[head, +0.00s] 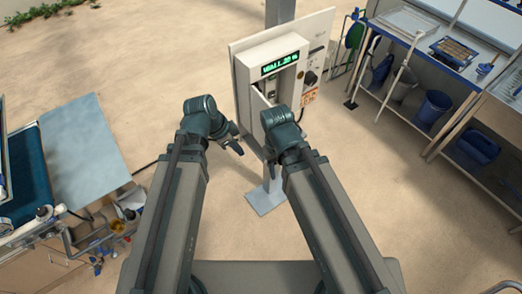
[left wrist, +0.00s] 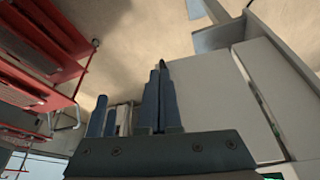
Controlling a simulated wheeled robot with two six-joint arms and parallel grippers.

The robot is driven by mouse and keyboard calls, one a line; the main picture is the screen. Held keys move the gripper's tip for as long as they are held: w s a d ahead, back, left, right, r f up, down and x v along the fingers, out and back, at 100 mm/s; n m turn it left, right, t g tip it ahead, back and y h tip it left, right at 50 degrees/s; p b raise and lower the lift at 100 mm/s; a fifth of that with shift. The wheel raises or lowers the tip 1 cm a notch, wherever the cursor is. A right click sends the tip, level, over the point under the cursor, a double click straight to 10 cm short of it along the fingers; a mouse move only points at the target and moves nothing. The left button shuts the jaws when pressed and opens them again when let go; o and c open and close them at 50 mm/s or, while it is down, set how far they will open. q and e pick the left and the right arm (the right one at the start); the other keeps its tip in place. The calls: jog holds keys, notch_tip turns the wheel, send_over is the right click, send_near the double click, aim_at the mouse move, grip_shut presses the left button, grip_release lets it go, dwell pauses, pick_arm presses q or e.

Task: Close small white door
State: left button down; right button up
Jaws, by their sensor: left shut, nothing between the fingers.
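The small white door (head: 258,103) is on the front of the pale control box (head: 243,75), below its green display. It appears swung open toward me, seen nearly edge-on, and my right wrist hides its lower part. My left gripper (head: 237,146) is left of and below the door, apart from it in the picture. Its dark blue fingers (left wrist: 158,95) are together and empty in the left wrist view. My right gripper (head: 269,158) is in front of the box's lower part, its fingers mostly hidden by its own wrist.
The box is mounted on a grey post with a floor plate (head: 267,199). A blue-framed bench (head: 440,62) with bins stands at the right. A conveyor (head: 28,168) and a metal table (head: 75,150) stand at the left. Sandy floor around the post is clear.

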pick_arm(q)
jog(key=w+d+f+b, duration=0.2)
jog(key=d+f+b, duration=0.5)
jog(key=f+b, duration=0.2)
jog(key=shift+w+f, duration=0.15)
jog(key=shift+w, duration=0.15)
jog(key=shift+d, duration=0.15)
dwell(0.4)
jog(key=shift+d, duration=0.1)
